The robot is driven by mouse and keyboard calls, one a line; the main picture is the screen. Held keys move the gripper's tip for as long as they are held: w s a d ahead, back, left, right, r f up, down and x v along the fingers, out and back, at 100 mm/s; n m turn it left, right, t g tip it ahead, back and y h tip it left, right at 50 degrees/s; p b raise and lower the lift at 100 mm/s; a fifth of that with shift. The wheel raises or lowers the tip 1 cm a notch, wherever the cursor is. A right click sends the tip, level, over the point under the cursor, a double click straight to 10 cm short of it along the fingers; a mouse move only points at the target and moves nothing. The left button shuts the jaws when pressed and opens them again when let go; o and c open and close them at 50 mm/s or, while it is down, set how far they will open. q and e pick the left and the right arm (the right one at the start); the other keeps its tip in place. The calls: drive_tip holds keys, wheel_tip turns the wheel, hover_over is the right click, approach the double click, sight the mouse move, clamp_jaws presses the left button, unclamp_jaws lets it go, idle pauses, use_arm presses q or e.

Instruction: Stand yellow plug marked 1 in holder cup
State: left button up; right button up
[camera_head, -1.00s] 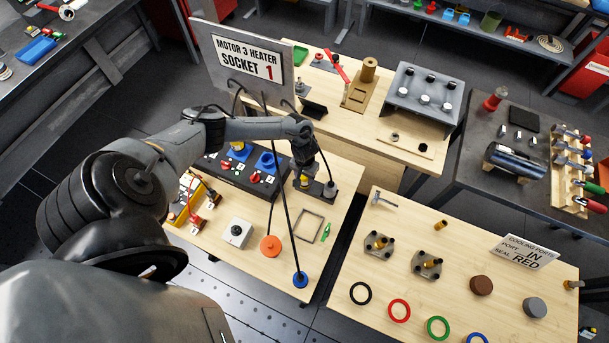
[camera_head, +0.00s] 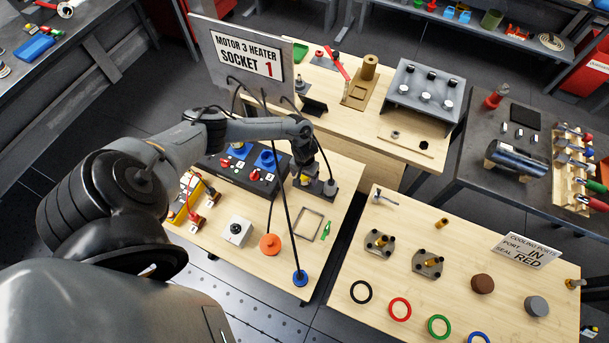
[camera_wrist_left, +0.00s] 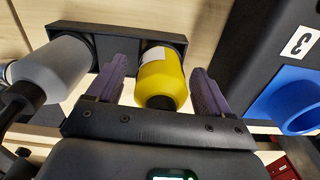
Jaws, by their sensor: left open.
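The yellow plug (camera_wrist_left: 165,80) stands in the black holder (camera_wrist_left: 172,41), in the cup nearer the dark socket panel. A white label shows on its side, but I cannot read the mark. In the head view the yellow plug (camera_head: 304,179) is small and partly hidden by my wrist. My left gripper (camera_wrist_left: 155,85) is open, with one finger on each side of the plug and gaps visible between them. It also shows in the head view (camera_head: 303,176) over the holder (camera_head: 317,187). My right gripper is not in view.
A grey plug (camera_wrist_left: 50,75) with a black cable stands in the holder's other cup, close beside my gripper. The dark socket panel (camera_head: 236,178) with blue sockets (camera_wrist_left: 290,100) is on the other side. Black cables hang nearby. A thin frame (camera_head: 308,223) lies in front on the bench.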

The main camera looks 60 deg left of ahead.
use_arm(q)
drive_tip(key=shift+r, duration=0.1)
wheel_tip(320, 180, up, 9)
drive_tip(key=shift+r+p, duration=0.1)
drive_tip(key=shift+p, duration=0.45)
drive_tip(key=shift+r, duration=0.75)
